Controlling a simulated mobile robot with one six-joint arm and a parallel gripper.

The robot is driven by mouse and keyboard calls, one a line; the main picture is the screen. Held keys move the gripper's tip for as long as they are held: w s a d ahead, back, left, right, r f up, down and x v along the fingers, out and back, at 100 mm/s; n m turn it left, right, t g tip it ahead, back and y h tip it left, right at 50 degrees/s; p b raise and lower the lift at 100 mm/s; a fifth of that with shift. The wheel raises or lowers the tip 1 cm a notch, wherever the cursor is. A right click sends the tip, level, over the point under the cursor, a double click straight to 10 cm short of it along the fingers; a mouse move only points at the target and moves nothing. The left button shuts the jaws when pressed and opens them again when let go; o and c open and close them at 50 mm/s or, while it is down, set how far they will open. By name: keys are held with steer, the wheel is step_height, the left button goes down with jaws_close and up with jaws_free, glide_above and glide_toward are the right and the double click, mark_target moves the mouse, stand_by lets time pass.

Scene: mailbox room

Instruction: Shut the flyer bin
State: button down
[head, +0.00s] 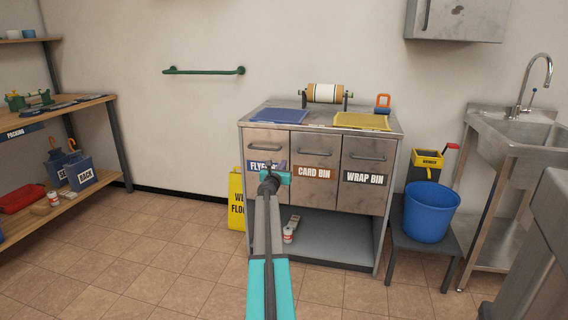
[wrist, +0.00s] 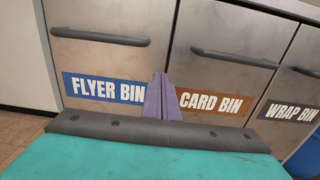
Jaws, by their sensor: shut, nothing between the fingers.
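The flyer bin (head: 268,143) is the left of three metal fronts in the cabinet, with a dark bar handle and a blue label. Its front looks about flush with the card bin front in the head view. In the wrist view the flyer bin (wrist: 105,60) fills the left, its handle near the top. My gripper (wrist: 160,90) is shut and empty, its fingertips in front of the seam between the flyer bin and card bin labels. In the head view my gripper (head: 270,168) covers part of the flyer label. I cannot tell whether it touches the front.
The card bin (head: 314,153) and wrap bin (head: 367,158) are to the right. A yellow wet-floor sign (head: 237,199) stands left of the cabinet. A blue bucket (head: 430,212) sits on a low stand at right. Open floor lies to the left.

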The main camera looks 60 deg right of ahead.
steer(key=p+v, duration=0.1)
steer(key=v, duration=0.7)
steer(key=shift+a, duration=0.4)
stand_by(0.4)
